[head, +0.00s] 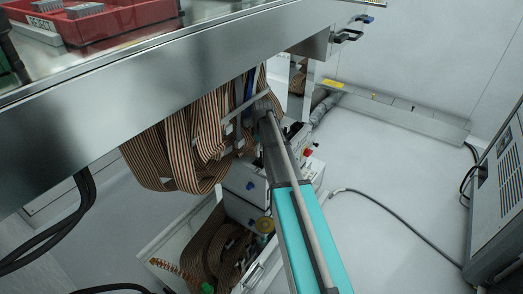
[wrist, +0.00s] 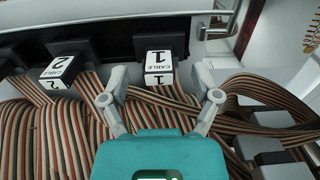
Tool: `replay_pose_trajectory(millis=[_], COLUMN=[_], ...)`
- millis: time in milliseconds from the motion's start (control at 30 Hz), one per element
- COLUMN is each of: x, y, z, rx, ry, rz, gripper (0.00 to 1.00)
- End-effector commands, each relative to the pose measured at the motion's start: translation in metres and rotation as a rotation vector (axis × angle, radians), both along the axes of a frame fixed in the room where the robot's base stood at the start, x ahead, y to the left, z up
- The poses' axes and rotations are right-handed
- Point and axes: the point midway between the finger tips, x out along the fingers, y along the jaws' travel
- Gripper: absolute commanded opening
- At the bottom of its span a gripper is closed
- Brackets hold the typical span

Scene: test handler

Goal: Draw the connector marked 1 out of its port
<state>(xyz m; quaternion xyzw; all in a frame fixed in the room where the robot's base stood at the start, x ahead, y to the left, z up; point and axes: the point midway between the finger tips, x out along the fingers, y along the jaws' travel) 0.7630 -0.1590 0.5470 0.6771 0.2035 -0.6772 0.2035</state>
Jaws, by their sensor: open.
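The connector marked 1 (wrist: 159,67) is a dark block with a white "CABLE 1" label, seen in the wrist view at top centre. It sits in a dark port strip (wrist: 110,26), and a striped ribbon cable hangs below it. My gripper (wrist: 163,88) is open, with one finger to the left and one to the right, a little below the label. The fingers do not appear to touch the connector. In the head view my gripper (head: 262,105) is under the steel bench among the ribbon cables, and the connector cannot be made out there.
A connector marked 2 (wrist: 61,66) is to the left, with another dark connector at the left edge. Striped ribbon cables (head: 170,150) hang around my gripper. A metal handle (wrist: 216,28) is at upper right. The steel bench edge (head: 130,85) is above my arm; open floor (head: 390,170) lies right.

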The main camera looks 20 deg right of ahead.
Motion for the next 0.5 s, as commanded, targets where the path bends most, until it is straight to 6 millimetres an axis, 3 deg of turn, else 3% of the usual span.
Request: replay_pose_trajectory(millis=[200, 500], x=[0.0, 0.0], y=[0.0, 0.001], z=[-0.017, -0.023], rx=[0.0, 0.0], ry=[0.0, 0.0], rz=[0.0, 0.001], gripper=[0.8, 0.8])
